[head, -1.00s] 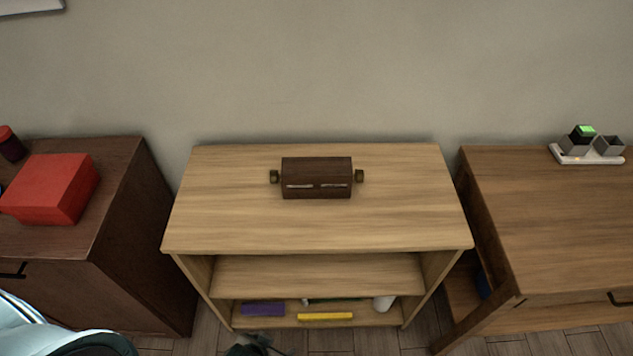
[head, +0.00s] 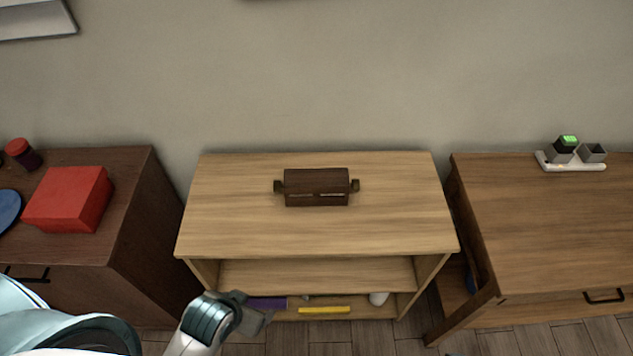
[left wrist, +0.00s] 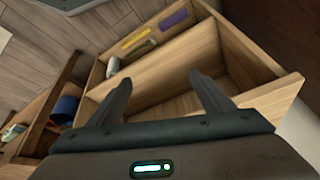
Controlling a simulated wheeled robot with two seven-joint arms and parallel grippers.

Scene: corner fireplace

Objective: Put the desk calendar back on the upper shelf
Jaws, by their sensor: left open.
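A dark brown wooden block with a knob at each end and pale slots in front, which looks like the desk calendar (head: 316,187), stands on the top of a light wooden shelf unit (head: 250,235). The upper shelf (head: 315,273) under that top looks empty where it shows. My left gripper (head: 262,316) is low in front of the unit's left side, below and away from the calendar. In the left wrist view its two fingers (left wrist: 163,92) are apart, with nothing between them, pointing at the unit's open front. The calendar is not visible there. My right gripper is not in view.
The lower shelf holds a purple item (head: 268,303), a yellow item (head: 324,310) and a white item (head: 379,298). A dark cabinet with a red box (head: 70,199) stands left. A brown desk (head: 560,225) with a power strip (head: 572,166) stands right. The unit's top is otherwise clear.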

